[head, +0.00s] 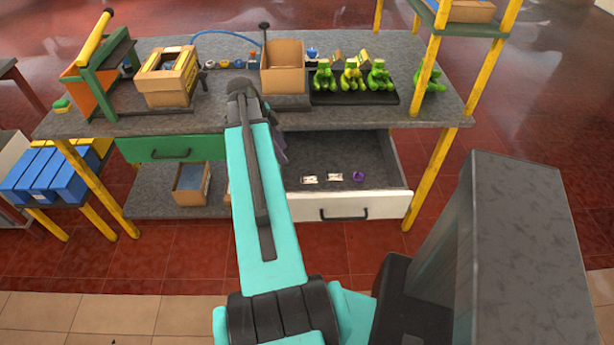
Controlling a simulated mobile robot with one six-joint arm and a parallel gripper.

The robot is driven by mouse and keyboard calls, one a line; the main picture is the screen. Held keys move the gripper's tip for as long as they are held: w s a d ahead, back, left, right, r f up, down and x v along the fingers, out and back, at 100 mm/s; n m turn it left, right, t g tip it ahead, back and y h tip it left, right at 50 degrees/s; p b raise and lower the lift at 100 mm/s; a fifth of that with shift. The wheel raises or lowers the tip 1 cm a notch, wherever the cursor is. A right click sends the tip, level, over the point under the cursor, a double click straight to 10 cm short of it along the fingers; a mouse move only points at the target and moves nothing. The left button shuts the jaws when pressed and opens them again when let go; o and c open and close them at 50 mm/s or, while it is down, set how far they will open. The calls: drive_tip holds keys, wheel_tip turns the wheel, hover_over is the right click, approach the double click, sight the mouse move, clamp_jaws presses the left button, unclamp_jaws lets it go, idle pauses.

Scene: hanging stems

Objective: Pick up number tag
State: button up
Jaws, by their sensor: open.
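Two small white tags with dark marks lie flat in the open drawer (388,185). One tag (310,180) is to the left and the other tag (335,177) is just to its right. The marks are too small to read, so I cannot tell whether either is a number tag. A small purple object (359,176) lies to their right. My turquoise arm reaches up in front of the drawer's left side and hides part of it. A dark part of my arm shows at the drawer's back left, but my gripper's fingertips are hidden behind the arm.
The grey bench top (218,122) holds a cardboard box (283,68), a second box (167,76), and a black tray (352,97) with green figures. A green drawer (158,148) is shut at left. A yellow post (428,75) stands on the right. The drawer's right side is bare.

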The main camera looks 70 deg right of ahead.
drive_tip(key=shift+s+d+r, duration=0.1)
drive_tip(key=shift+s+d, duration=0.05)
drive_tip(key=shift+s, duration=0.1)
drive_tip(key=p, duration=0.2)
hover_over(302, 177)
drive_tip(key=w, duration=0.3)
drive_tip(key=shift+s+a+f, duration=0.1)
drive_tip(key=shift+a+f, duration=0.1)
drive_tip(key=shift+f, duration=1.8)
drive_tip(key=shift+a+f, duration=0.2)
drive_tip(key=shift+f, duration=1.8)
drive_tip(key=shift+p+x, duration=0.9)
drive_tip(key=shift+x, duration=0.5)
drive_tip(key=shift+p+x, duration=0.35)
drive_tip(key=shift+x, duration=0.85)
drive_tip(key=shift+s+a, duration=0.1)
drive_tip(key=shift+a, duration=0.05)
drive_tip(key=c, duration=1.1)
